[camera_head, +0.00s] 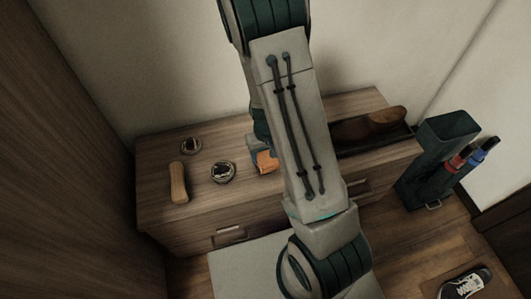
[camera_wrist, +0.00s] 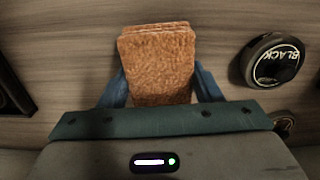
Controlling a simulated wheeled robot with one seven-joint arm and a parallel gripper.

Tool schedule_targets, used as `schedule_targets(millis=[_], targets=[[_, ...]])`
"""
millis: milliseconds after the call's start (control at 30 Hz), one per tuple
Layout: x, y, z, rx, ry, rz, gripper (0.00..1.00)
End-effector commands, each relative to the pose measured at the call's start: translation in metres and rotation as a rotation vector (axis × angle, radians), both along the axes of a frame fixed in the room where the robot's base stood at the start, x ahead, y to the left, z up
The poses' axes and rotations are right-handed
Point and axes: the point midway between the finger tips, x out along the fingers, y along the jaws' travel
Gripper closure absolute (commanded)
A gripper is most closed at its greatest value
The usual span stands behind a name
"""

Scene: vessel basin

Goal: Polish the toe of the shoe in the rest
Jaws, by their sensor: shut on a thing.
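My gripper (camera_wrist: 160,88) is shut on a folded orange-brown cloth (camera_wrist: 157,62), with a blue finger at each side of it. In the head view the cloth (camera_head: 266,161) shows low over or on the wooden cabinet top, partly hidden by my arm. A brown shoe (camera_head: 384,118) lies in a dark rest (camera_head: 395,138) at the right of the top, to the right of my gripper. My arm hides part of the shoe, and I cannot tell which end is its toe.
A tin marked BLACK (camera_wrist: 277,60) lies beside the cloth. The head view shows two tins (camera_head: 223,173) (camera_head: 190,146) and a wooden-backed brush (camera_head: 178,182) at the left. A dark green bin (camera_head: 430,150) stands right of the cabinet; a sneaker (camera_head: 467,285) is at lower right.

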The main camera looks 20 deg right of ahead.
Motion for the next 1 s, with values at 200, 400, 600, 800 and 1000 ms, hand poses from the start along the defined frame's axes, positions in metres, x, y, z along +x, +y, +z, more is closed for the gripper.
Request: schedule_targets(millis=[200,400,600,800,1000], targets=[[0.0000,0.0000,0.0000,0.000,0.000,0.000,0.60],[0.0000,0.0000,-0.0009,0.000,0.000,0.000,0.60],[-0.0001,-0.0001,-0.0034,0.000,0.000,0.000,0.60],[0.0000,-0.0002,-0.0058,0.000,0.000,-0.001,0.60],[0.0000,-0.0002,-0.0082,0.000,0.000,-0.001,0.60]])
